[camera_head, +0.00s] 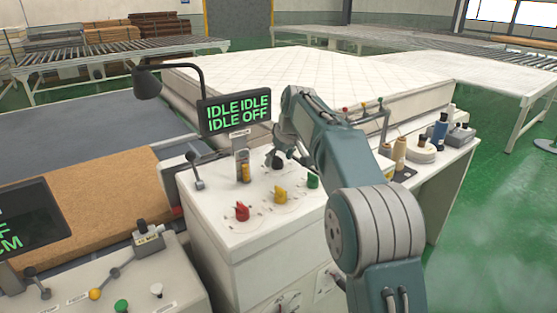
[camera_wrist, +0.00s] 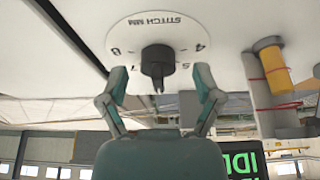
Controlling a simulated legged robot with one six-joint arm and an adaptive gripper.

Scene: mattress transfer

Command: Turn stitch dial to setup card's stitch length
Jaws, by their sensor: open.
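The stitch dial (camera_wrist: 150,27) is a white disc marked "STITCH MM" with a dark knob (camera_wrist: 158,62) at its centre. It appears upside down in the wrist view. Numerals show around the rim, among them a 4; the others are partly hidden by the knob and fingers. The knob's pointer faces down in that view, towards my palm. My gripper (camera_wrist: 160,78) is open, one finger on each side of the knob, with visible gaps. In the head view my gripper (camera_head: 278,158) is over the back of the white console (camera_head: 215,220). I cannot make out a setup card.
Red (camera_head: 242,212), yellow (camera_head: 280,195) and green (camera_head: 313,181) knobs stand on the console near my gripper. A screen (camera_head: 234,114) reading "IDLE IDLE IDLE OFF" and a yellow-handled part (camera_head: 244,172) stand close by. A mattress (camera_head: 300,75) lies behind.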

